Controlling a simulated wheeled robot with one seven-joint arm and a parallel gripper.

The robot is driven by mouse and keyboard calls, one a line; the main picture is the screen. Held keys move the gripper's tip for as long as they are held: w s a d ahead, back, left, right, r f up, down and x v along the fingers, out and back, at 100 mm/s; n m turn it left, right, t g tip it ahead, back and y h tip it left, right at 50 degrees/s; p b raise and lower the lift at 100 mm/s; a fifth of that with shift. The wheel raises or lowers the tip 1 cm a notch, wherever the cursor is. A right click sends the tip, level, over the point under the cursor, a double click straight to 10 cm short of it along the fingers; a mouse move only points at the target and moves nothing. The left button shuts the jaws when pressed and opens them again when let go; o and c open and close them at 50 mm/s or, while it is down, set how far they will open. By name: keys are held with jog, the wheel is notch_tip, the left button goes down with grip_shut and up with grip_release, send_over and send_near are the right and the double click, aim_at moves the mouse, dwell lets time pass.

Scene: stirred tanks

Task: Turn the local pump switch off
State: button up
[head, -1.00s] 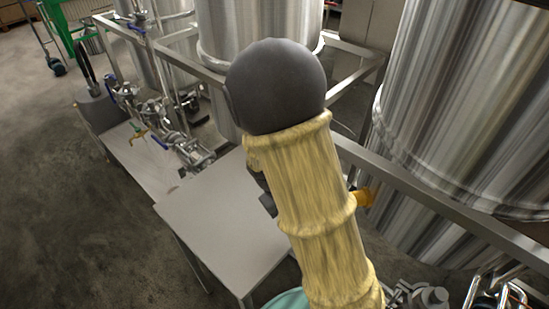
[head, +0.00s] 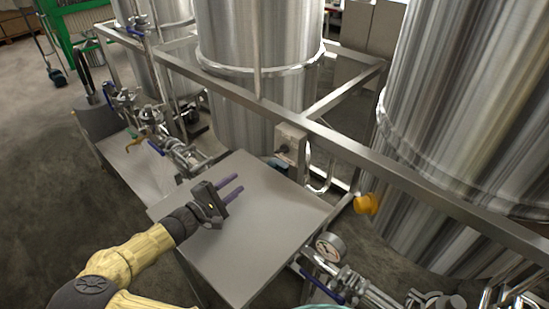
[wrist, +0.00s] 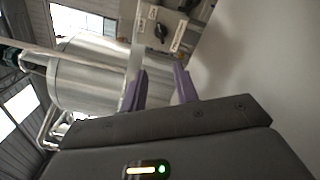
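The local pump switch (head: 284,149) is a dark knob on a light grey box (head: 291,139) fixed to the frame behind the steel table. In the wrist view the black switch knob (wrist: 161,31) shows on its pale box (wrist: 173,27) with small labels, near the top. My gripper (head: 242,184) is over the steel table, its purple fingers pointing right toward the box and well short of it. In the wrist view the fingers (wrist: 158,80) stand apart with nothing between them. The knob's exact angle is too small to read.
The steel table (head: 262,225) lies under my gripper. A frame rail (head: 330,135) runs past the box, with tanks (head: 262,60) behind. A pressure gauge (head: 329,247) and an orange fitting (head: 367,204) stand at right; valves (head: 180,152) stand at left.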

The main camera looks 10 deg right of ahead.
aim_at(278, 153)
jog(key=shift+d, duration=0.1)
jog(key=p+x, duration=0.1)
jog(key=x, duration=1.6)
jog(key=shift+w+d+f+p, duration=0.1)
jog(key=shift+f+p, duration=0.05)
jog(key=shift+p, duration=0.15)
grip_shut()
